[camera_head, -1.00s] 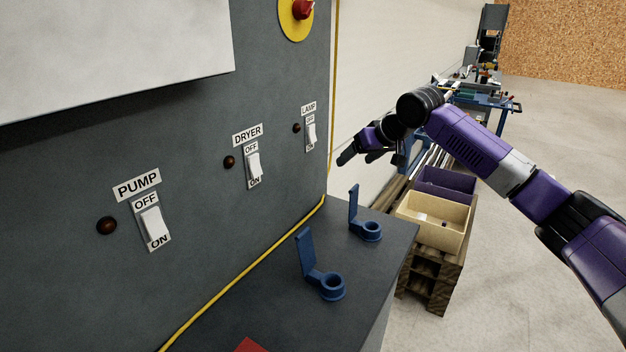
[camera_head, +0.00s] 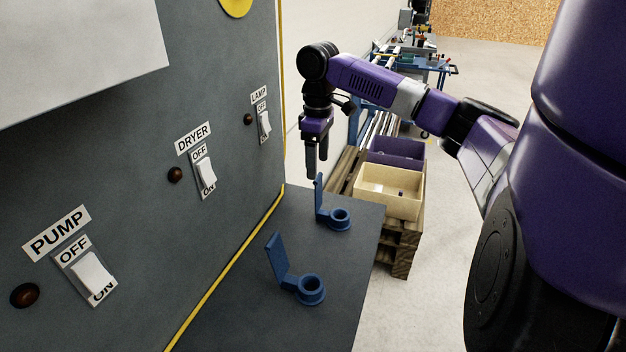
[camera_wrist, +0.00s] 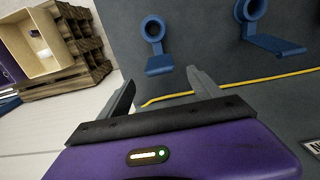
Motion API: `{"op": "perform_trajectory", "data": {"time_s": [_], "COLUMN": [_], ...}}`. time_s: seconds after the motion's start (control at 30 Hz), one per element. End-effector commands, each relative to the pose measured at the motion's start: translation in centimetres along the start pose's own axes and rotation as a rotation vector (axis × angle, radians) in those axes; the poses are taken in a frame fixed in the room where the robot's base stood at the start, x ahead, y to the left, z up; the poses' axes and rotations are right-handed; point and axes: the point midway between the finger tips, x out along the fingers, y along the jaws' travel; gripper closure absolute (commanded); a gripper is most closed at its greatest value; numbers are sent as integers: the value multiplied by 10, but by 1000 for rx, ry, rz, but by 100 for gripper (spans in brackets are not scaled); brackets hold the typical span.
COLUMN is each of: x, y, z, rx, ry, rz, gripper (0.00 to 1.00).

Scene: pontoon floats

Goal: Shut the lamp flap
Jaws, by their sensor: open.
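The blue flap nearest the LAMP switch (camera_head: 264,121) stands upright (camera_head: 319,200) beside its blue ring (camera_head: 340,218) on the dark counter top. No label shows on the flap itself. My gripper (camera_head: 317,172) points down just above the top of this flap, open and empty. In the wrist view, the flap (camera_wrist: 160,66) and its ring (camera_wrist: 153,29) lie beyond my two spread fingers (camera_wrist: 161,77). Whether a finger touches the flap I cannot tell.
A second blue flap (camera_head: 276,256) stands tilted open nearer on the counter (camera_head: 235,310). The grey panel (camera_head: 120,160) with PUMP and DRYER switches rises on the left. A beige bin (camera_head: 390,205) and a purple bin (camera_head: 398,148) stand on pallets beyond the counter's right edge.

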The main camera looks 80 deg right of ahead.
Motion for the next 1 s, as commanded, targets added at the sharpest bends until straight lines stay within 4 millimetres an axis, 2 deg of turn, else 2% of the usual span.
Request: {"op": "perform_trajectory", "data": {"time_s": [0.4,0.57,0.8,0.87,1.0], "x": [57,66,68,67,67], "y": [0,0,0,0,0], "z": [0,0,-1,-1,-1], "rx": [3,3,3,3,3], "ry": [1,3,3,3,3], "rz": [0,0,1,1,1], "gripper": [25,25,25,35,63]}}
